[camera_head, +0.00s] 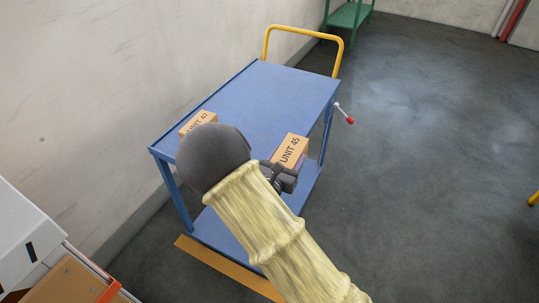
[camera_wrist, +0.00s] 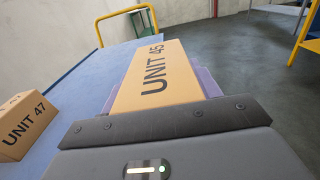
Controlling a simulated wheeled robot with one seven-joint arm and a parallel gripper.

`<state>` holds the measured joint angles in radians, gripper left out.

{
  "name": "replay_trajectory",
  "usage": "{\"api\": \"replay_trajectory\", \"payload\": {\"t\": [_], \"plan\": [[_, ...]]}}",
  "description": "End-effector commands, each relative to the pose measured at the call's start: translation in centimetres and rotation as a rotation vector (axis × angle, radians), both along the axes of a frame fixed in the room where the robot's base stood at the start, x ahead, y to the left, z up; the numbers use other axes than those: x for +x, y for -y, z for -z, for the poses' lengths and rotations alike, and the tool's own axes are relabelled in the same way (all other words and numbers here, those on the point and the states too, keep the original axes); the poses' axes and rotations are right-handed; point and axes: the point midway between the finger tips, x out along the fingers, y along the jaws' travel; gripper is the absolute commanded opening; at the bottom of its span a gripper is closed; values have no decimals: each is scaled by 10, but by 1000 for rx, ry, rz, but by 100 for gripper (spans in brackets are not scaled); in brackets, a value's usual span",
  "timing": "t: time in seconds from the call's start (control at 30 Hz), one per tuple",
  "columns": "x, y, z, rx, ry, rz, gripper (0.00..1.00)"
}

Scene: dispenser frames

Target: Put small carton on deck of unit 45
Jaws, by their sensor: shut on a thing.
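A small orange-brown carton marked UNIT 45 (camera_head: 291,151) is held in my gripper (camera_head: 282,172). In the wrist view the same carton (camera_wrist: 158,72) lies lengthwise between my two purplish fingers (camera_wrist: 160,88), which are shut on its sides. The blue trolley has a flat top deck (camera_head: 270,90). In the head view the carton overlaps the deck's near right edge; I cannot tell whether it touches the deck. A second carton marked UNIT 47 (camera_head: 198,122) sits on the deck at the left edge, partly behind my arm; it also shows in the wrist view (camera_wrist: 26,122).
The trolley has a yellow handle (camera_head: 306,32) at its far end, a red-tipped lever (camera_head: 349,119) on its right and a lower shelf. The deck's middle and far part are bare. A wall stands close on the left. A green stand (camera_head: 350,15) is at the back.

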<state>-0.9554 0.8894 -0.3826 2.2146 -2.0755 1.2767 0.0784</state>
Motion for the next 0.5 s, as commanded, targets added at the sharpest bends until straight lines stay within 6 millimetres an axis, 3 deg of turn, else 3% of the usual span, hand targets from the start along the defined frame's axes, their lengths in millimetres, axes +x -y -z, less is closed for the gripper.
{"api": "replay_trajectory", "payload": {"t": [0.3,0.5], "plan": [[10,87,48,-11,-6,-34,26],[1,127,75,-10,-6,-87,26]]}}
